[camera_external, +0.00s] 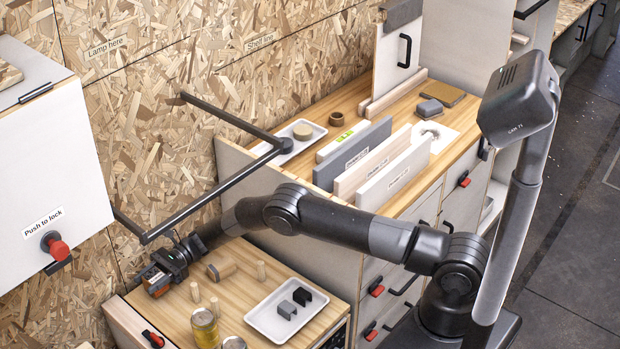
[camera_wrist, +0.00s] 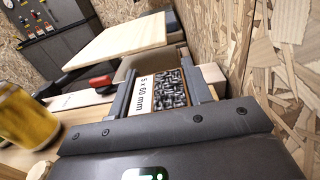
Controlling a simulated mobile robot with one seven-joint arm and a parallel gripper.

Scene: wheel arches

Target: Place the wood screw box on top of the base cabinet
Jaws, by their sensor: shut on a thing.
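The wood screw box (camera_wrist: 170,92) has a white "5 x 60 mm" label and a window showing dark screws. My gripper (camera_wrist: 172,84) is shut on it, with one finger on each side. In the external view my gripper (camera_external: 165,270) holds the box (camera_external: 156,284) at the far left end of the low wood-topped cabinet (camera_external: 240,318). I cannot tell whether the box touches the top. A taller wood-topped cabinet (camera_external: 255,150) stands behind to the right. Which of the two is the base cabinet is not marked.
The low top holds wooden pegs (camera_external: 261,270), a wooden block (camera_external: 221,268), a yellowish jar (camera_external: 205,327) and a white tray (camera_external: 265,323) with dark blocks. A black bar frame (camera_external: 215,195) projects from the wall above my gripper. A white wall cabinet (camera_external: 50,170) hangs at left.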

